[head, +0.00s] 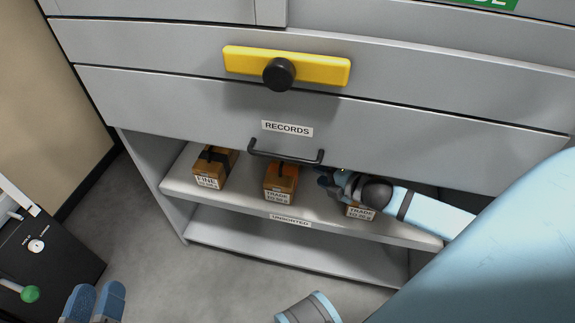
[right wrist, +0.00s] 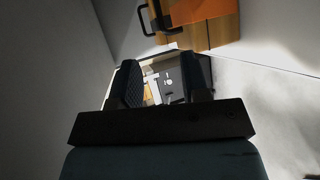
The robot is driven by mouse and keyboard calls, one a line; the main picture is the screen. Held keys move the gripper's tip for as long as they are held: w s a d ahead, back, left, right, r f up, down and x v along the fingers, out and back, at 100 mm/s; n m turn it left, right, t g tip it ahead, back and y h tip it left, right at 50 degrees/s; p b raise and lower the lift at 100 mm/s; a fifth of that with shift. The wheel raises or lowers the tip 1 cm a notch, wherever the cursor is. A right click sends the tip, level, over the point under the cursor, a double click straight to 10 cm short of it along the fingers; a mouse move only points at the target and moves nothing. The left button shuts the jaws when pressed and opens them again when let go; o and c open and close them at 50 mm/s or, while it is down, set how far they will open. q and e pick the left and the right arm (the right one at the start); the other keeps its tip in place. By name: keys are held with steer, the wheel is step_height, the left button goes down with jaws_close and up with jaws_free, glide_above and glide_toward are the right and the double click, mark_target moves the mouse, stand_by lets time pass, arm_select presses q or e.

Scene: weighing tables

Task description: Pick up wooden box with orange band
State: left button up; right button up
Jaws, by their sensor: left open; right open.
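The wooden box with the orange band (head: 281,181) stands on the open shelf, in the middle of a row, below the dark drawer handle. Its white label faces out. In the right wrist view the box (right wrist: 222,38) shows at the top, cut off by the frame edge, beyond the fingers. My right gripper (head: 325,181) is open and empty, just right of the box and apart from it; its fingers (right wrist: 160,85) show in the right wrist view. My left gripper (head: 95,303) is open at the bottom left, far from the shelf.
A black-banded box (head: 213,167) stands left on the shelf (head: 240,203). Another box (head: 360,211) is partly hidden behind my right arm. The drawer handle (head: 286,156) juts out above the shelf. A dark cabinet (head: 50,255) with a green knob stands at left.

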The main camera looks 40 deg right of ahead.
steer(key=b, duration=0.3)
glide_toward(288, 168)
steer(key=w+r, duration=0.2)
steer(key=w, duration=0.1)
steer(key=b+x, duration=0.1)
steer(key=x, duration=0.1)
steer(key=b+x, duration=0.1)
steer(key=x, duration=0.1)
steer(key=b+x, duration=0.1)
steer(key=shift+w+a+r+b, duration=0.15)
steer(key=shift+w+a+b, duration=0.15)
steer(key=shift+w, duration=0.1)
steer(key=shift+w+a, duration=0.1)
steer(key=shift+w, duration=0.35)
jaws_close()
arm_select(q)
steer(key=m, duration=0.1)
steer(key=w+a+f+m, duration=0.1)
steer(key=w+f+m, duration=0.1)
steer(key=shift+w+a+m+t+h, duration=0.15)
steer(key=shift+w+m+t+h, duration=0.15)
steer(key=shift+t+h, duration=0.1)
steer(key=shift+s, duration=0.1)
arm_select(e)
steer(key=shift+s, duration=0.15)
